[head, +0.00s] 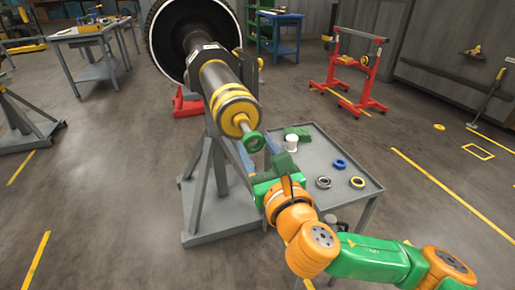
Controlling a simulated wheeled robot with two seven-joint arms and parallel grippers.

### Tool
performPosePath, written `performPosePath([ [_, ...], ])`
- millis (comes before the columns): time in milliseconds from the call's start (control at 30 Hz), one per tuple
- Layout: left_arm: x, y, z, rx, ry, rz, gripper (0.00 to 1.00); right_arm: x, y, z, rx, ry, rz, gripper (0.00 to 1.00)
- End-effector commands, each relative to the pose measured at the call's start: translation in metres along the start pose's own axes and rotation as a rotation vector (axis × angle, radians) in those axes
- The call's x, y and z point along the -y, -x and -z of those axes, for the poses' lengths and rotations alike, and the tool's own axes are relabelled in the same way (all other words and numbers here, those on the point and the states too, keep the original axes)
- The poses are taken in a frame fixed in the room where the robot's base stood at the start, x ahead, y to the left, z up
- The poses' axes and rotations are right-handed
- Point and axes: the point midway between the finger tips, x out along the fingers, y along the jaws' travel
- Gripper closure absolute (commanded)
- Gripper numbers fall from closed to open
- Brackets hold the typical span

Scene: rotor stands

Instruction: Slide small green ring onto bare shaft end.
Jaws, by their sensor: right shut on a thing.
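The small green ring (253,142) is at the tip of the bare shaft end (243,124), which sticks out from the yellow-banded end of the rotor (233,105). The ring overlaps the tip in the picture; I cannot tell whether it is around the shaft or just in front of it. My left gripper is not in view.
A grey stand (211,196) carries the rotor. Open floor lies left.

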Motion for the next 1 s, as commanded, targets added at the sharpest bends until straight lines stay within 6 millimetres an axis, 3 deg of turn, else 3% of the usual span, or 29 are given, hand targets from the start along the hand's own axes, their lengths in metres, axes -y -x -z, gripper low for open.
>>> performPosePath([
  [1000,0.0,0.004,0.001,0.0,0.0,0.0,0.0,0.0,-0.016,0.0,0.001,0.0,-0.001,0.93],
])
